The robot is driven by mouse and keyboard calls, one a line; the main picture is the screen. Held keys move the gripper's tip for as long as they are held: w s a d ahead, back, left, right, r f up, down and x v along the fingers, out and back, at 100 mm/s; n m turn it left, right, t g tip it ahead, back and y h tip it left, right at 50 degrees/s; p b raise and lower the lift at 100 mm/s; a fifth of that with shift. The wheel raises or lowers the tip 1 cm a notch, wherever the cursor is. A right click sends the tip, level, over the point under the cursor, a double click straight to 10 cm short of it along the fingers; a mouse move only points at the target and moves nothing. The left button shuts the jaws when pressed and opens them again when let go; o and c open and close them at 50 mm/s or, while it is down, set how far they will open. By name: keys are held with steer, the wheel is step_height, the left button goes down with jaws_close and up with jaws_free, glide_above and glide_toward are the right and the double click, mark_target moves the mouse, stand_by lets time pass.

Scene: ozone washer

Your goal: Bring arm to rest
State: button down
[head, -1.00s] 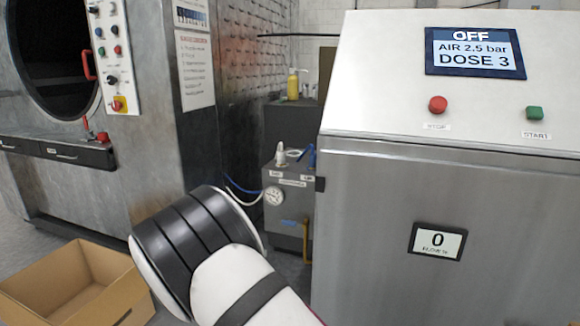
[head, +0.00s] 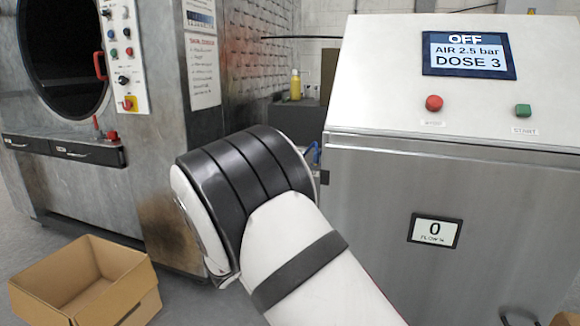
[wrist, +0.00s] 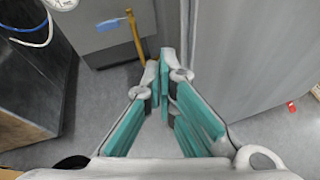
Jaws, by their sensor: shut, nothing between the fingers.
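My gripper (wrist: 165,65) shows in the wrist view with its fingertips together and nothing between them. Its teal finger pads slant in toward each other, over grey floor. In the head view only my white and black arm shows, across the lower middle; the gripper itself is hidden there. The arm stands in front of the gap between the washer (head: 160,180) and the steel control cabinet (head: 370,220).
An open cardboard box (head: 85,285) sits on the floor at lower left. The cabinet display (head: 468,53) reads OFF, AIR 2.5 bar, DOSE 3. A yellow bottle (head: 295,85) stands behind. In the wrist view, a yellow handle (wrist: 135,35) and grey unit (wrist: 103,28) are near the fingertips.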

steer(key=s+d+r+m+g, duration=0.5)
steer(key=s+d+r+m, duration=0.3)
steer(key=s+d, duration=0.35)
steer(key=s+d+r+m+g, duration=0.4)
steer(key=s+d+r+m, duration=0.5)
steer(key=d, duration=0.4)
steer(key=s+d+m+g+y, duration=0.25)
steer(key=s+m, duration=0.35)
steer(key=s, duration=1)
steer(key=s+a+f+m+y, duration=0.1)
steer(key=s+a+m+y, duration=0.15)
steer(key=s, duration=0.45)
steer(key=s+a+m+y, duration=0.2)
steer(key=s+a+m, duration=0.15)
steer(key=s, duration=0.35)
step_height(320, 180, up, 24)
steer(key=n+t+p, duration=0.1)
steer(key=t+p, duration=0.3)
steer(key=p, duration=1.8)
steer(key=shift+s+a+p, duration=0.3)
steer(key=shift+p, duration=0.05)
